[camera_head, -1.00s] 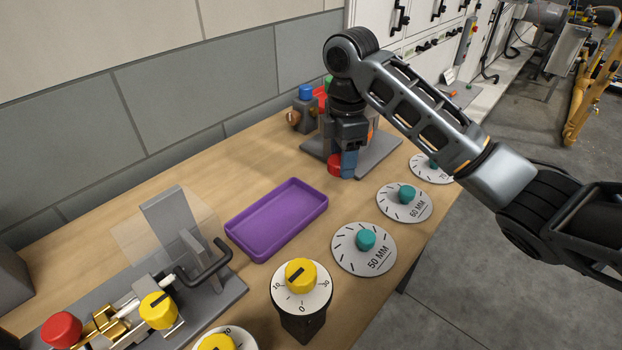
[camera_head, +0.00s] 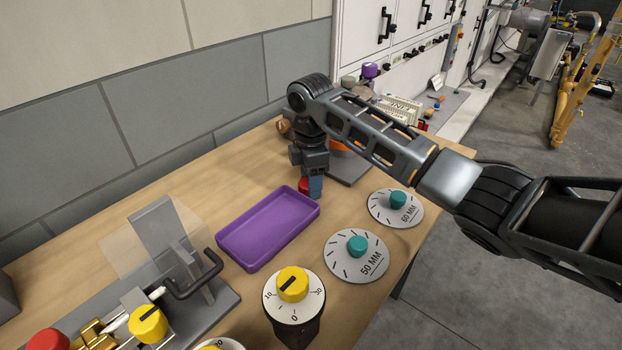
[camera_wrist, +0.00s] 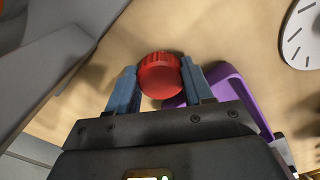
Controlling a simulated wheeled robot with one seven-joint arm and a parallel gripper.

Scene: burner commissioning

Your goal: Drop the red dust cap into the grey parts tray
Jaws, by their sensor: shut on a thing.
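The red dust cap (camera_wrist: 160,76) is round with a ribbed edge. My gripper (camera_wrist: 157,84) is shut on it, with a blue finger on each side. In the head view the cap (camera_head: 303,184) shows partly beside the blue finger of my gripper (camera_head: 309,187), just beyond the far right corner of a tray. That tray (camera_head: 250,265) is purple, not grey, shallow and empty. Its edge (camera_wrist: 232,82) shows beside and behind the right finger in the wrist view. The cap's height above the table is hard to tell.
Dials with teal knobs (camera_head: 357,246) lie right of the tray. A yellow-knobbed dial on a dark post (camera_head: 293,285) stands in front. A grey fixture with a clear panel and black handle (camera_head: 205,277) stands left. A grey plate (camera_head: 350,168) lies behind my gripper.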

